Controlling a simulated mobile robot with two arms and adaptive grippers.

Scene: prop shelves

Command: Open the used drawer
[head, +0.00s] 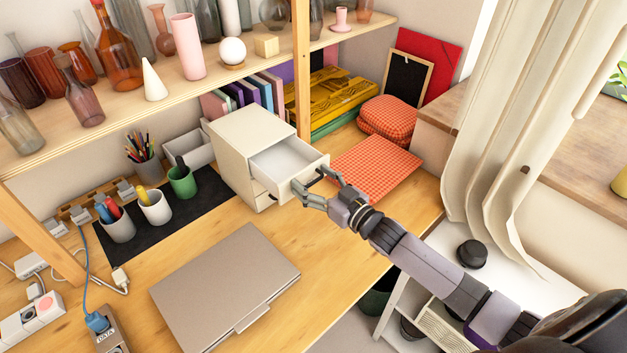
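A small white drawer cabinet (232,152) stands on the wooden desk under the shelf. Its top drawer (285,158) is pulled out towards the lower right, and its pale inside looks empty. A lower drawer front (261,197) shows beneath it. My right gripper (309,178) is at the front of the top drawer, with its fingers spread apart on either side of the dark handle (315,182). Whether a finger touches the handle is hard to tell. My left gripper is not in view.
A closed laptop (225,290) lies in front of the cabinet. A green cup (182,182) and pen cups stand to the left. A red checkered cloth (375,168) lies to the right. The shelf (215,75) above holds several vases. A curtain (510,130) hangs at the right.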

